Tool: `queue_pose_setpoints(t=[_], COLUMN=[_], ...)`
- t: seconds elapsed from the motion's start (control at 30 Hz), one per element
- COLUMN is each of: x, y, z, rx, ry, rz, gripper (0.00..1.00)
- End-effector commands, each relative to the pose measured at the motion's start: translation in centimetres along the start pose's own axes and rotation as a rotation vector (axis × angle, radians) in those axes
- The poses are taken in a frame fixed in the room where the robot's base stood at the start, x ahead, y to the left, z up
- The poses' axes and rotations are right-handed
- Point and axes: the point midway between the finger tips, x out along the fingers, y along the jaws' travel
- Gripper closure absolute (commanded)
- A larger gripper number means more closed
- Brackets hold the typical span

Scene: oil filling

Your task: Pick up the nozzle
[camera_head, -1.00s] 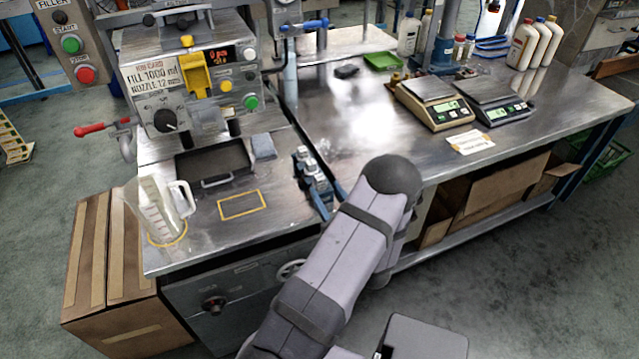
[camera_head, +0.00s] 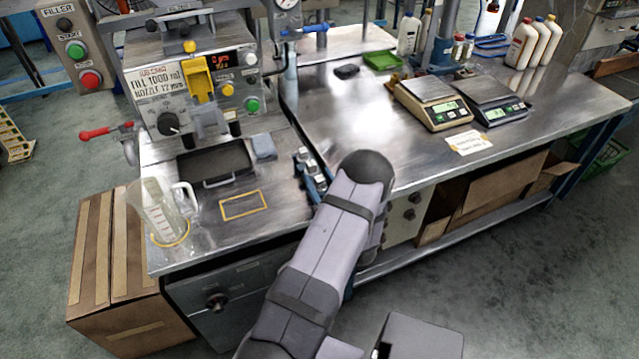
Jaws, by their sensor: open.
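Several small metal nozzle-like pieces (camera_head: 306,160) stand in a row on a blue rack (camera_head: 312,190) at the right edge of the filler bench. My arm's grey elbow covers the near right part of this row, so I cannot tell how many pieces there are or their sizes. A card on the filler machine (camera_head: 158,80) appears to read fill 1000 ml, nozzle 12 mm. My gripper is not visible; only my upper arm and elbow show, and the rest is hidden behind them.
A clear measuring jug (camera_head: 160,212) stands at the bench's left front. A dark drip tray (camera_head: 215,162) and grey cloth (camera_head: 264,147) lie below the filler. Two scales (camera_head: 433,108) stand on the right table. The metal top between rack and scales is mostly clear.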

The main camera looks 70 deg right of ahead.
Motion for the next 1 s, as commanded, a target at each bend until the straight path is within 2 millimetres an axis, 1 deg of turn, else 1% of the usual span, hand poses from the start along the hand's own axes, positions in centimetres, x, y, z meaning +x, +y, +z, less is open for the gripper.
queue_pose_setpoints(t=[0.03,0.2,0.67,0.87,1.0], x=[0.0,0.0,0.0,0.0,0.0], y=[0.0,0.0,0.0,0.0,0.0], z=[0.0,0.0,-0.4,-1.5,-2.9], rx=[0.000,0.000,-0.001,-0.002,-0.004], ry=[0.000,0.000,0.001,0.001,0.002], rz=[0.000,0.000,0.000,0.000,0.000], gripper=[0.60,1.00,1.00,1.00,1.00])
